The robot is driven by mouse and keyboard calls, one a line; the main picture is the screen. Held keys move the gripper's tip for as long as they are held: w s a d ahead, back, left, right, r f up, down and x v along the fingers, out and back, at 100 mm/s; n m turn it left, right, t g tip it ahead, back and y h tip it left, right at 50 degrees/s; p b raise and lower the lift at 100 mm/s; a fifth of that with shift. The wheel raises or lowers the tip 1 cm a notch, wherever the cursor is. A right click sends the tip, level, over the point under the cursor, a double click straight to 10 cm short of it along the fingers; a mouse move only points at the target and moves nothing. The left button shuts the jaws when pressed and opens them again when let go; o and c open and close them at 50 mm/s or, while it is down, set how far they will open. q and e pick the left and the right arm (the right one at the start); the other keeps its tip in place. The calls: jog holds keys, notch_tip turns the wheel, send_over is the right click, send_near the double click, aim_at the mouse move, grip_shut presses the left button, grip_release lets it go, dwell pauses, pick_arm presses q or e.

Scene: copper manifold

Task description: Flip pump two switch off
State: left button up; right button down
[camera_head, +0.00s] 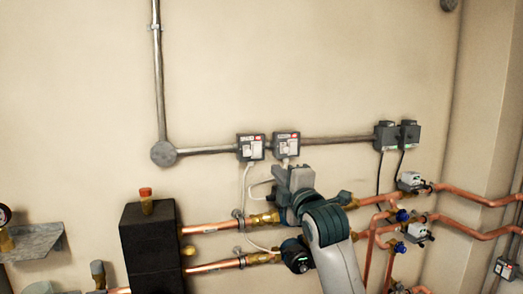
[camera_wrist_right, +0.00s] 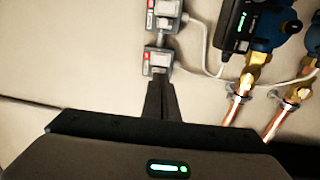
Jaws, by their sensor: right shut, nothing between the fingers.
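Two grey switch boxes are on the wall, a left one (camera_head: 251,147) and a right one (camera_head: 286,144), each with a white face and a red label. Their lettering is too small to read, so I cannot tell which is pump two's. In the wrist view the boxes appear one above the other, the lower one (camera_wrist_right: 157,60) and the upper one (camera_wrist_right: 164,9). My right gripper (camera_wrist_right: 160,82) is shut and empty, its dark fingertips overlapping the lower box's near edge. I cannot tell whether they touch it. In the head view my right arm hides the fingertips. My left gripper is not in view.
Copper pipes (camera_head: 208,228) and pumps (camera_head: 294,254) lie below the boxes, partly behind my right arm. White cables hang from the boxes. Two dark boxes (camera_head: 386,136) are farther right on the conduit (camera_head: 335,140). The wall above is clear.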

jog(key=shift+s+r, duration=0.2)
jog(key=shift+r, duration=0.6)
jog(key=shift+w+a, duration=0.1)
jog(key=shift+w, duration=0.05)
jog(key=p, duration=0.6)
send_near(259, 145)
jog(key=x, duration=0.4)
jog(key=shift+p+x, duration=0.6)
jog(key=shift+x, duration=0.65)
